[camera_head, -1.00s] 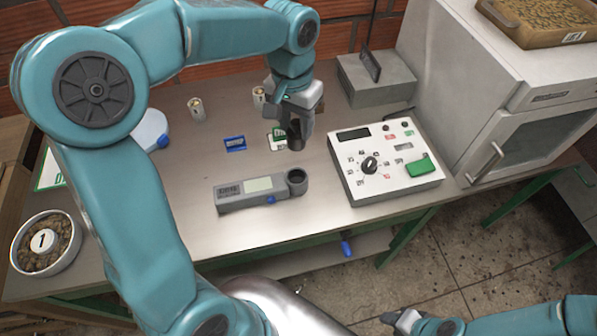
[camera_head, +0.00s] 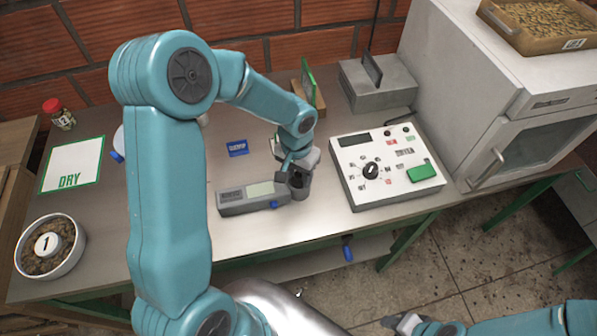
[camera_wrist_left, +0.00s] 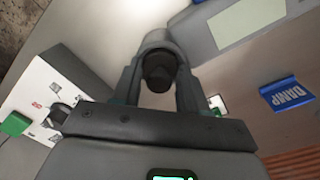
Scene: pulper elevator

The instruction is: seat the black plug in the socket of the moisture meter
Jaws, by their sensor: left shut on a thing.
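The moisture meter (camera_head: 245,197) is a grey flat box with a pale screen, lying on the bench. Its round socket end (camera_head: 300,192) is at its right. My left gripper (camera_head: 299,172) is right over that end, shut on the black plug (camera_wrist_left: 158,75). In the left wrist view the plug sits between the fingertips and overlaps the grey socket ring (camera_wrist_left: 155,42). I cannot tell how deep the plug is in the socket, since the fingers hide much of it. My right gripper (camera_head: 403,321) is at the bottom edge, away from the bench; its jaws are unclear.
A white control box (camera_head: 385,170) with a knob and green switch stands just right of the meter. A blue DAMP label (camera_head: 237,148) lies behind the meter. A DRY card (camera_head: 72,165) and a bowl (camera_head: 50,245) are at left. A white oven (camera_head: 510,100) stands at right.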

